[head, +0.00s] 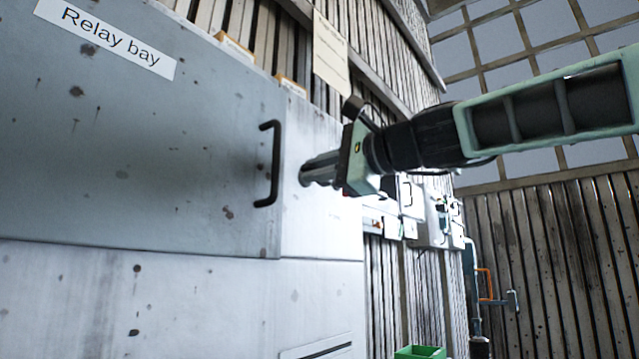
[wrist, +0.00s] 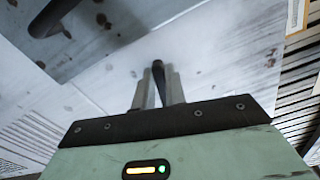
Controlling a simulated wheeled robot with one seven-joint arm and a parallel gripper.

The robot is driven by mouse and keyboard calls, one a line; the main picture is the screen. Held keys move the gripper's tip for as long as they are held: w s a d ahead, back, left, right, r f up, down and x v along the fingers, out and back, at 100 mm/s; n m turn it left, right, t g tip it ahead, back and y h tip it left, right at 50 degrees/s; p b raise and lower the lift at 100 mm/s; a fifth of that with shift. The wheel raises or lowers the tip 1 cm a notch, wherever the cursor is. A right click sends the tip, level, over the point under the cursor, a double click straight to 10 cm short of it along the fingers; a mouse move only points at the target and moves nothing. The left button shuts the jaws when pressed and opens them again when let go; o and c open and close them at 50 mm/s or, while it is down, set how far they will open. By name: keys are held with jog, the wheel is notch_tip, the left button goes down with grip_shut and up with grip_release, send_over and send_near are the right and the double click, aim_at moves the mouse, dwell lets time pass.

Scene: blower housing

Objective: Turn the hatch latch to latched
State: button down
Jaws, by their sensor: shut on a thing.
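The hatch (head: 150,130) is a grey spotted door labelled "Relay bay" in the head view, lying flat against the pale cabinet face. A black bar handle (head: 270,163) stands at its right edge; part of it also shows at the top left of the wrist view (wrist: 50,18). My gripper (head: 308,173) reaches in from the right, just right of the hatch edge. In the wrist view its fingers (wrist: 158,88) are shut on a small dark lever, the hatch latch (wrist: 158,72). In the head view my fingers hide the latch. I cannot tell its exact turn angle.
The pale cabinet face (head: 320,225) runs below and right of the hatch. A paper sheet (head: 330,55) hangs above my gripper. A green bin (head: 420,352) sits low at the bottom. Wall boxes and pipes stand farther back on the right.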

jog(key=shift+f+n+b, duration=0.3)
jog(key=shift+n+b, duration=0.6)
jog(key=shift+n, duration=0.4)
jog(key=c, duration=1.4)
grip_release()
jog(key=shift+c, duration=0.2)
jog(key=b+v, duration=0.5)
jog(key=v, duration=1.2)
jog(key=shift+d, duration=0.2)
jog(key=shift+s, duration=0.1)
